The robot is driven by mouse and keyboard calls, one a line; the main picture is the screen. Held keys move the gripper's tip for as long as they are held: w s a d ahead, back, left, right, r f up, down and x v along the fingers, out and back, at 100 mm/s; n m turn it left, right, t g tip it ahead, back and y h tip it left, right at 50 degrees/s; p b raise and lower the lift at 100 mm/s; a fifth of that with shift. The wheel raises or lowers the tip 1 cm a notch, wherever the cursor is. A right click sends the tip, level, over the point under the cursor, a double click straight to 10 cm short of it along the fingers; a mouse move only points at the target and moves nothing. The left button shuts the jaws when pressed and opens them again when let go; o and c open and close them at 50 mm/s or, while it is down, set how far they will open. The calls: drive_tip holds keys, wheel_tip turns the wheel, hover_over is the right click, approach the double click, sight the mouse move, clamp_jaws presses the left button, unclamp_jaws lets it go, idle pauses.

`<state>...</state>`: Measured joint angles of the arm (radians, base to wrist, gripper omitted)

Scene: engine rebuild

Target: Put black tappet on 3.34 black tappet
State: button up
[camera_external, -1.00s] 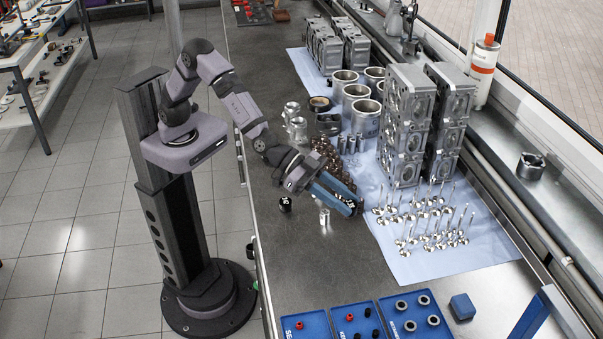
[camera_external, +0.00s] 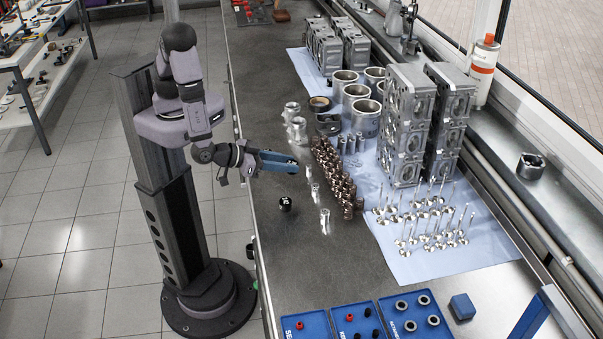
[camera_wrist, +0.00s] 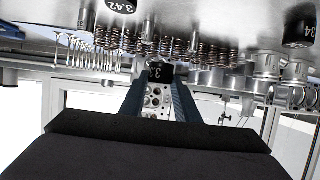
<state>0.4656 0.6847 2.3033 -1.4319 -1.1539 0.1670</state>
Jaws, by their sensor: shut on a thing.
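My gripper (camera_external: 285,161) is raised above the bench's near side in the external view. In the wrist view its two blue fingers are shut on a black tappet (camera_wrist: 160,71) at their tips. The tappet has a white mark, too small to read surely. A black tappet marked 3.34 (camera_wrist: 300,32) is at the upper right of the wrist view, apart from the held one. Another black tappet (camera_wrist: 120,5), its label like 3.A2, is cut by the top edge. One black labelled tappet (camera_external: 285,203) stands on the bench below my gripper in the external view.
Several brown springs (camera_external: 335,178) stand in rows right of my gripper. Metal parts (camera_external: 325,221) stand near the lone tappet. Valves (camera_external: 432,220) and engine blocks (camera_external: 405,125) stand on the blue cloth. Blue trays (camera_external: 358,322) are in front. Bare bench lies between.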

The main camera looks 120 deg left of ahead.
drive_tip(key=s+a+r+n+g+y, duration=0.1)
drive_tip(key=s+a+r+n+g, duration=0.1)
drive_tip(key=s+a+n+g, duration=0.45)
drive_tip(key=s+a+r+n+g+y, duration=0.1)
drive_tip(key=s+a+r+g+y, duration=0.15)
drive_tip(key=s, duration=0.75)
drive_tip(key=shift+t+h, duration=0.3)
drive_tip(key=shift+h, duration=0.15)
drive_tip(key=shift+a+f, duration=0.2)
drive_tip(key=shift+f, duration=2.3)
drive_tip(key=shift+a+f, duration=0.15)
drive_tip(key=shift+f, duration=2.3)
drive_tip(key=shift+f, duration=0.15)
drive_tip(key=o, duration=1)
drive_tip(key=shift+o, duration=0.2)
